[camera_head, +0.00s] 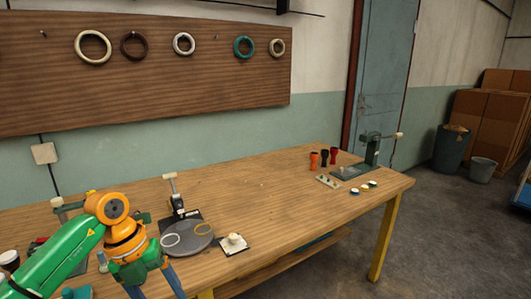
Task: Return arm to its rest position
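My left arm, green with orange joints, reaches in from the lower left over the workbench (300,190). Its gripper (154,292) points down at the bottom edge of the view. Its two blue-grey fingers stand apart, with the tips cut off by the frame; nothing shows between them. My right gripper is not in view. Three small goblet drums, orange (314,161), dark (324,158) and red (333,156), stand in a row at the far end of the bench.
A round grey plate (188,247) carrying rings lies right of my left gripper, beside a small square board (233,244). A green press-like device (371,155) stands at the far end. Rings hang on the wooden wall board (200,85). The middle of the bench is clear.

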